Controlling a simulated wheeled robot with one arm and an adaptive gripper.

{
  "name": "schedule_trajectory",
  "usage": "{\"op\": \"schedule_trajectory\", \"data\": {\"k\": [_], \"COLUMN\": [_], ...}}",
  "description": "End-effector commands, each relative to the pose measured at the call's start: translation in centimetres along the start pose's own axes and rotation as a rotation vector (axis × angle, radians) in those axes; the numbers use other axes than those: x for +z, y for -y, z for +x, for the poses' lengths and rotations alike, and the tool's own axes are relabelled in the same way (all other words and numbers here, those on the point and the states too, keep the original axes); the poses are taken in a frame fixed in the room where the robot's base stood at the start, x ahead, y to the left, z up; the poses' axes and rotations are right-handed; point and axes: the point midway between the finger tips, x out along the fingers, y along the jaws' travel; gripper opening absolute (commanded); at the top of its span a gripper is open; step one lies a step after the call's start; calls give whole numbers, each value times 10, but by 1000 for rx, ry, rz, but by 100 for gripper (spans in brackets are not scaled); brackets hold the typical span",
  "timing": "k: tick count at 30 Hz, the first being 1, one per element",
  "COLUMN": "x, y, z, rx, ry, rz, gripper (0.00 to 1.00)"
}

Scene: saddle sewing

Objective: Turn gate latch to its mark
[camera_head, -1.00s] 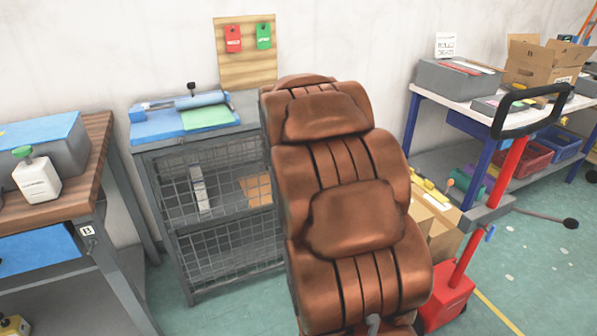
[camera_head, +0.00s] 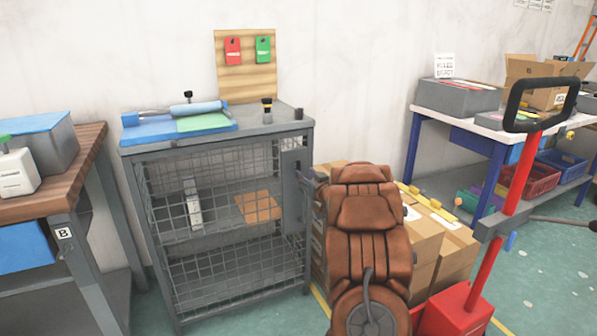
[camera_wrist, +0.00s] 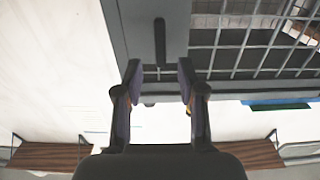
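The wire-mesh cabinet (camera_head: 222,270) stands against the wall, with a grey upright plate (camera_head: 293,190) at the right end of its front. In the wrist view, a narrow dark upright bar (camera_wrist: 160,42), which looks like the gate latch, lies on a grey panel (camera_wrist: 135,25). My gripper (camera_wrist: 159,72) is open and empty, its two fingers apart on either side of the bar's lower end line. I cannot tell how near the fingertips are to the panel. I cannot make out the latch's mark.
Cardboard boxes (camera_head: 428,240) stand right of the cabinet. A red post (camera_head: 500,210) with a black handle stands farther right. A wooden bench (camera_head: 85,165) is at left. The cabinet top holds a blue mat (camera_head: 150,134) and small tools. Floor before the cabinet looks clear.

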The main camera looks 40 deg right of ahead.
Motion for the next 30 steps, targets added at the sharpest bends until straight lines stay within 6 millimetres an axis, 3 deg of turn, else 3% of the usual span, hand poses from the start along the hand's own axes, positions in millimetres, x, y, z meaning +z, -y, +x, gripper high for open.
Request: {"op": "schedule_trajectory", "data": {"k": [15,30], "x": [0,1], "y": [1,1], "z": [56,68], "rx": [-1,1], "ry": [-2,2], "rz": [-1,1], "gripper": [40,40]}}
